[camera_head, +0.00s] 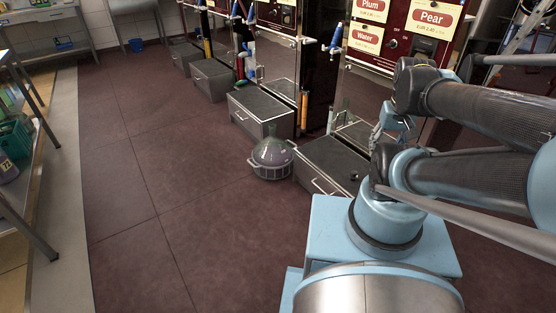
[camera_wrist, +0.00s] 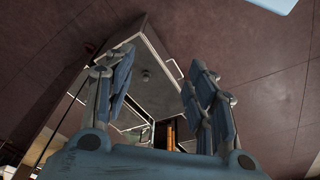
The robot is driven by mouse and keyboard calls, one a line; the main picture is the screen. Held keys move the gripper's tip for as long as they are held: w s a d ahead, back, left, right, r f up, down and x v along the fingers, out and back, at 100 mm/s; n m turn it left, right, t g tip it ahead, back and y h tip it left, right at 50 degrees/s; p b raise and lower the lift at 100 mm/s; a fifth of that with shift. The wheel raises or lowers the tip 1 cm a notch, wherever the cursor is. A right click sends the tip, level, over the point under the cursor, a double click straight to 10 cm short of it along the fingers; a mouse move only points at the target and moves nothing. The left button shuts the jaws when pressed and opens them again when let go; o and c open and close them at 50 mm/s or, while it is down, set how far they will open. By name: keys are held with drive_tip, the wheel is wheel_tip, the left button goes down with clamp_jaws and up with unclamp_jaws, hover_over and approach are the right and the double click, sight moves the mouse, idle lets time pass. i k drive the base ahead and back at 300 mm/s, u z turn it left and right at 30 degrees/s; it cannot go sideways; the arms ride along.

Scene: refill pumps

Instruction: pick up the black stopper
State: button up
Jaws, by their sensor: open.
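The black stopper (camera_head: 354,177) is a small dark piece on top of the nearest black-topped metal box (camera_head: 330,161), by the pump fronts. In the wrist view a small round dark thing, which looks like the stopper (camera_wrist: 145,75), sits on the box top between my fingers in the picture, beyond their tips. My gripper (camera_wrist: 162,78) is open and empty, with a finger on each side. In the head view my gripper (camera_head: 392,122) is above the box, partly hidden by my arm.
A glass bottle in a grey basket (camera_head: 272,158) stands on the floor just left of the box. More boxes (camera_head: 262,104) line the pump fronts. A rack with a green crate (camera_head: 14,140) is at the left. The dark red floor between is clear.

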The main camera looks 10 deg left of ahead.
sight(353, 175)
drive_tip(key=u, duration=0.45)
drive_tip(key=k, duration=1.65)
drive_tip(key=z, duration=0.75)
drive_tip(key=i, duration=1)
drive_tip(key=u, duration=0.05)
